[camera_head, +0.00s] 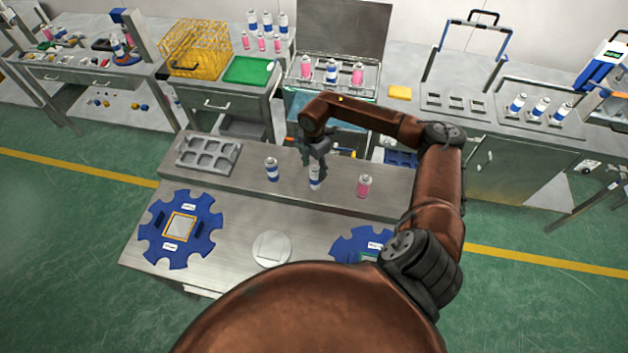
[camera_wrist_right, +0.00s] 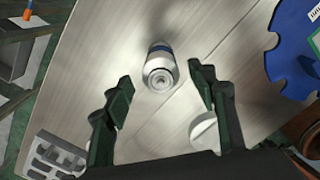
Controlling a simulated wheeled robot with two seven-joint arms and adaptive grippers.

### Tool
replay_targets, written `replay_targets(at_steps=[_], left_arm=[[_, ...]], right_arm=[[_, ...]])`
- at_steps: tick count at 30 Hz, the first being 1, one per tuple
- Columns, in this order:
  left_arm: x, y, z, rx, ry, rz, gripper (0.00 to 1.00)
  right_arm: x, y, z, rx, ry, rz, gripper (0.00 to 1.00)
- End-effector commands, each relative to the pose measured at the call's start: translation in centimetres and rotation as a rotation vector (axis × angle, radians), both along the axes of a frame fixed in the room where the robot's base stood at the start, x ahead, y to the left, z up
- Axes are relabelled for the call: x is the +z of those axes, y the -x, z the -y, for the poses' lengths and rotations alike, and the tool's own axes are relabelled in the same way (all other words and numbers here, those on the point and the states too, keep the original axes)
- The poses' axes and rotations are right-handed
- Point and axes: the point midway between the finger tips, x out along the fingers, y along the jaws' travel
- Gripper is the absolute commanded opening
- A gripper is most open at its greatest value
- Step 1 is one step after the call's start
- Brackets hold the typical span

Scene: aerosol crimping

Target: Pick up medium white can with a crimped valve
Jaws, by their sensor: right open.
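A white can with a blue band (camera_head: 315,183) stands on the raised shelf of the near table, in the middle of a row of three. In the right wrist view the can (camera_wrist_right: 161,62) shows its rounded metal top with a small round fitting; whether it is crimped I cannot tell. My right gripper (camera_head: 318,160) is just above this can in the head view. In the wrist view the open right gripper (camera_wrist_right: 160,80) has one finger on each side of the can's image, with visible gaps. My left gripper is not in view.
Another white-and-blue can (camera_head: 272,170) stands to the left, and a pink can (camera_head: 364,187) to the right. A grey compartment tray (camera_head: 208,140) lies at the shelf's left end. A blue gear-shaped fixture (camera_head: 200,212) and a white disc (camera_head: 271,250) lie on the lower tabletop.

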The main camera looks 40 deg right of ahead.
Motion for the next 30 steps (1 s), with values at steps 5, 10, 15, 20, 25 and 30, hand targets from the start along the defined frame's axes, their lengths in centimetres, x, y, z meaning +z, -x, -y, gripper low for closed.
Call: replay_targets(at_steps=[5,10,15,20,25,30], left_arm=[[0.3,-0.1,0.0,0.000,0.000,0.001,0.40],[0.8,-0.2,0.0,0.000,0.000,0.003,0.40],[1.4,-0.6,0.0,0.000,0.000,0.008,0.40],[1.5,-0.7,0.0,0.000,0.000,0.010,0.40],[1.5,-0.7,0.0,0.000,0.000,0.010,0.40],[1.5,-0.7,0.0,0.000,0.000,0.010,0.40]], right_arm=[[-1.8,0.0,-0.1,0.001,-0.002,-0.002,0.52],[-3.5,0.0,0.0,0.002,-0.001,-0.002,0.52],[-6.1,0.1,0.2,0.002,-0.001,-0.002,0.52],[-7.4,0.0,0.2,0.002,-0.001,-0.001,0.52],[-7.6,0.0,0.2,0.003,0.000,0.000,0.52],[-7.6,0.0,0.2,0.003,0.000,0.000,0.45]])
